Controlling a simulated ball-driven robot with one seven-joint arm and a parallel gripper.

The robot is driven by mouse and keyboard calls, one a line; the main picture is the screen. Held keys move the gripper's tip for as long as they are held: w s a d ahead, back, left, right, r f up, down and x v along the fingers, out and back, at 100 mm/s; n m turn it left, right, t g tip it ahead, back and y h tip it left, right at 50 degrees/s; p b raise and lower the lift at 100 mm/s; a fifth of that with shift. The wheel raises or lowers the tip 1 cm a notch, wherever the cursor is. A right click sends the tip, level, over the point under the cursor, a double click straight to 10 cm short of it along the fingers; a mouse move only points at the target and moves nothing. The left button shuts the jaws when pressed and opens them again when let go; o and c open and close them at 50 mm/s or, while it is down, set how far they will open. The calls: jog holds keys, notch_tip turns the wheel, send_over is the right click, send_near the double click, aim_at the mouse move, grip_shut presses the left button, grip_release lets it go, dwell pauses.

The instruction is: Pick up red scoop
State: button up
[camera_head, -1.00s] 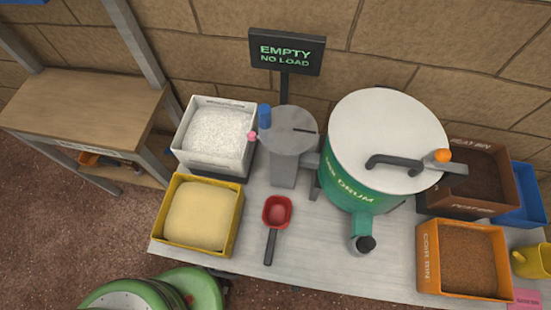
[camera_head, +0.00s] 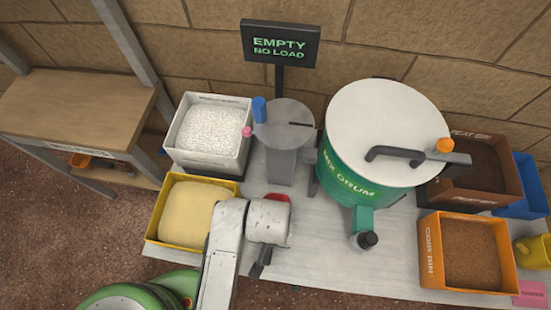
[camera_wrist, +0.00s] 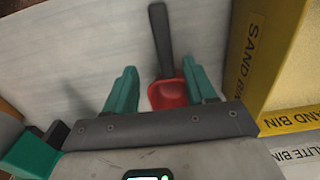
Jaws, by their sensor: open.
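The red scoop (camera_head: 279,197) lies on the white table; in the head view my arm covers most of it, and only part of its red bowl and its dark handle (camera_head: 258,268) show. In the wrist view the scoop's red bowl (camera_wrist: 168,94) sits between the green fingers of my gripper (camera_wrist: 160,92), nearer the right finger. Its dark handle (camera_wrist: 161,38) points away past the fingertips. My gripper is open. I cannot tell how high the fingers are above the table.
The yellow sand bin (camera_head: 156,238) stands just left of the scoop, close to my gripper in the wrist view (camera_wrist: 262,62). A white perlite bin (camera_head: 178,155), a grey stand (camera_head: 278,165) and the green mix drum (camera_head: 340,170) stand behind.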

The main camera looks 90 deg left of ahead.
jog(key=shift+s+d+f, duration=0.1)
jog(key=shift+s+f, duration=0.05)
jog(key=shift+f, duration=1.75)
jog(key=shift+s+f, duration=0.15)
jog(key=shift+f, duration=1.7)
grip_shut()
